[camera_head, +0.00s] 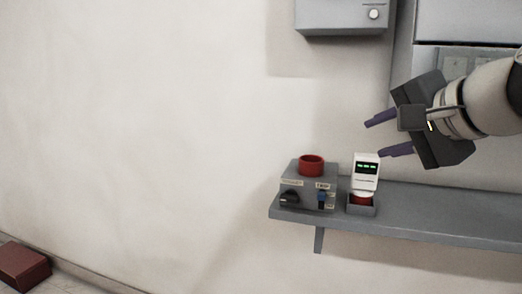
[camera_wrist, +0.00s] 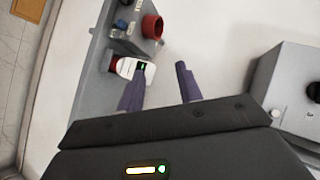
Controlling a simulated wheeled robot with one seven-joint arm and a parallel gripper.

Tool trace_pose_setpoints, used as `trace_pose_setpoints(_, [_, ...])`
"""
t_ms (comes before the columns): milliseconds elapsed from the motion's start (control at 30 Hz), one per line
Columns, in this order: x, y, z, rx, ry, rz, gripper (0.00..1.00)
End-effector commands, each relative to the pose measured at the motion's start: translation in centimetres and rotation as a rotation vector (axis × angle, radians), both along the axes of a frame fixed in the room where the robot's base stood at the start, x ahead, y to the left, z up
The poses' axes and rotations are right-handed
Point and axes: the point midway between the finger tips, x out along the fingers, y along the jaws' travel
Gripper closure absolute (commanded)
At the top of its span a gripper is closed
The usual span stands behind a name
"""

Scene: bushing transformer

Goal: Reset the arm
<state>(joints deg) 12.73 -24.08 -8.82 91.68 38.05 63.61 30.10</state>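My gripper (camera_head: 388,134) is in the air above the right part of the grey shelf, with its two purple fingers pointing left. The fingers are apart with nothing between them; they also show spread in the wrist view (camera_wrist: 160,85). A white device with a green-lit display (camera_head: 365,172) stands on the shelf, below and left of the fingers, in a small grey holder (camera_head: 361,209) with a red part at its base. In the wrist view the white device (camera_wrist: 128,66) lies beyond the left finger, which partly overlaps it.
A grey control box (camera_head: 300,197) with a red ring (camera_head: 311,165), a black knob and a blue switch stands at the left end of the shelf (camera_head: 440,212). A grey wall box (camera_head: 345,15) hangs above. A red block (camera_head: 22,266) lies on the floor at left.

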Motion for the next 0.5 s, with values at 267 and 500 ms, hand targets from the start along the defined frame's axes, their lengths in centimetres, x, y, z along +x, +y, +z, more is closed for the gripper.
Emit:
trace_pose_setpoints(267, [-5.7,3.6,-20.3,-0.552,0.233,0.285,0.65])
trace_pose_setpoints(500, [-10.9,3.8,-31.3,-0.912,0.328,0.54,0.65])
